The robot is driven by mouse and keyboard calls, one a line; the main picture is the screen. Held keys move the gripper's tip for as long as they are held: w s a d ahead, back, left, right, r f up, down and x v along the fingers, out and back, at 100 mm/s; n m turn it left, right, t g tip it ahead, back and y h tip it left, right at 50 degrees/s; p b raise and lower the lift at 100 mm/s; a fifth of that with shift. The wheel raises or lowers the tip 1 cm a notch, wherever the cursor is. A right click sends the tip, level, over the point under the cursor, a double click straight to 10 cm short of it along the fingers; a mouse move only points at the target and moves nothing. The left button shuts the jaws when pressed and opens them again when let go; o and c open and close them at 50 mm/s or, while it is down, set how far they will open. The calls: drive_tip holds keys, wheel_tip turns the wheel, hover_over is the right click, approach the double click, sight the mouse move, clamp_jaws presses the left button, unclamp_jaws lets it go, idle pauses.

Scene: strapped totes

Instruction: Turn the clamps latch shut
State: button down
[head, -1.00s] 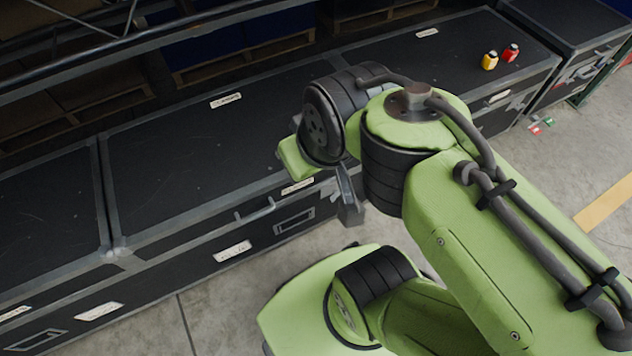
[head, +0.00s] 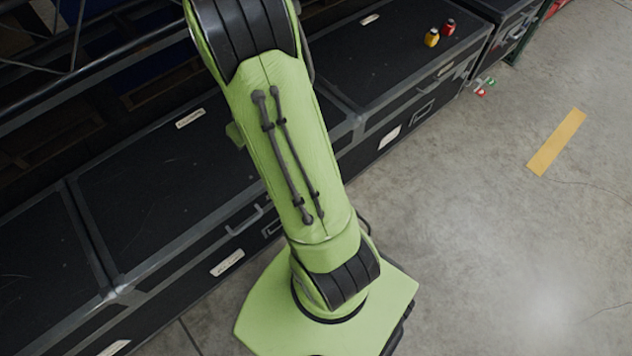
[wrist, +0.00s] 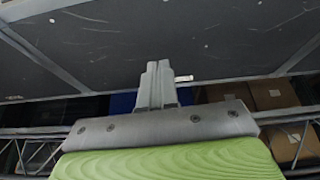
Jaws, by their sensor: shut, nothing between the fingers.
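Black strapped cases with grey metal edges stand in a row in the head view. The middle case (head: 140,205) has a bar-like handle or latch (head: 246,218) on its front and a white label (head: 227,262) below. The labels are too small to read, so I cannot tell which latch is the clamps one. My gripper is hidden behind my arm in the head view. In the wrist view my gripper (wrist: 158,68) is shut and empty, its fingertips in front of a dark case surface (wrist: 150,35). No latch shows clearly there, and I see no contact.
A yellow jar (head: 432,38) and a red jar (head: 448,27) stand on the right case. Small red and green tags (head: 484,88) hang near its right end. Metal shelving fills the back left. Cardboard boxes (wrist: 272,93) show in the wrist view.

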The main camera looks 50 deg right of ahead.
drive_tip(key=s+d+f+g+h, duration=0.1)
drive_tip(key=s+d+f, duration=0.3)
drive_tip(key=f, duration=0.4)
drive_tip(key=s+d+f+m, duration=0.1)
drive_tip(key=s+d+f, duration=0.2)
drive_tip(key=f, duration=0.5)
drive_tip(key=s+d+f+g+h, duration=0.1)
drive_tip(key=s+d+f, duration=0.3)
drive_tip(key=f, duration=0.4)
drive_tip(key=b+x, duration=0.4)
drive_tip(key=x, duration=0.6)
drive_tip(key=shift+f, duration=0.15)
drive_tip(key=shift+s+d+f+b, duration=0.2)
drive_tip(key=shift+d+f+b, duration=0.55)
drive_tip(key=shift+d+f, duration=0.35)
drive_tip(key=shift+f, duration=0.1)
